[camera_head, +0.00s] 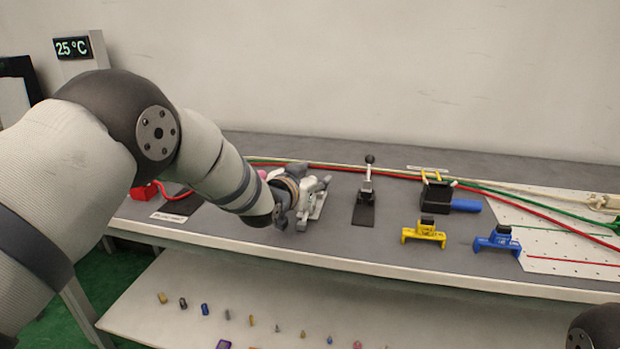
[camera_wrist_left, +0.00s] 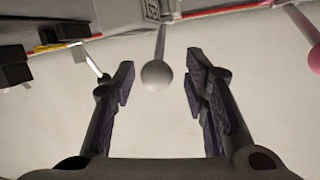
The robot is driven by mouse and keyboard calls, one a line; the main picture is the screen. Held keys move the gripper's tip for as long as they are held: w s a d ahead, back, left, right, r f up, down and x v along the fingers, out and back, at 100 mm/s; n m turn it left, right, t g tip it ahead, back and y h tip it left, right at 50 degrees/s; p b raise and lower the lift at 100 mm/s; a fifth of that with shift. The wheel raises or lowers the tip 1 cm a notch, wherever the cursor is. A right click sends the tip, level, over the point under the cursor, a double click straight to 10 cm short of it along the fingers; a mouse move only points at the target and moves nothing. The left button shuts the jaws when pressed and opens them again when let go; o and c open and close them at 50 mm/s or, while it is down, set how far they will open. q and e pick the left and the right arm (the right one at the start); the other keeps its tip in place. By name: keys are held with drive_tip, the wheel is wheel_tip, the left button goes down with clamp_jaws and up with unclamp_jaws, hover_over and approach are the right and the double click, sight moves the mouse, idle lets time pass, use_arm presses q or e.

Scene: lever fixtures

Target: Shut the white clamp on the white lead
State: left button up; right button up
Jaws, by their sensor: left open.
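The white clamp (camera_head: 318,197) stands on the grey bench, partly hidden behind my left gripper (camera_head: 292,217) in the head view. In the left wrist view, its handle ends in a pale ball knob (camera_wrist_left: 157,74) on a thin rod. The knob lies between the two dark fingers of my left gripper (camera_wrist_left: 158,88), with a gap on each side. That gripper is open and holds nothing. A cream-white lead (camera_head: 590,200) shows at the right end of the bench; whether it lies in the clamp's jaws is hidden. My right gripper is out of view.
A black-knobbed clamp (camera_head: 367,190) stands right of the white one; a pink knob (camera_head: 262,174) is close on the left. Yellow (camera_head: 424,234) and blue (camera_head: 497,241) holders stand near the front edge. Red and green cables run along the back.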

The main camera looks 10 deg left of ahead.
use_arm(q)
drive_tip(key=v, duration=1.2)
drive_tip(key=shift+f, duration=0.15)
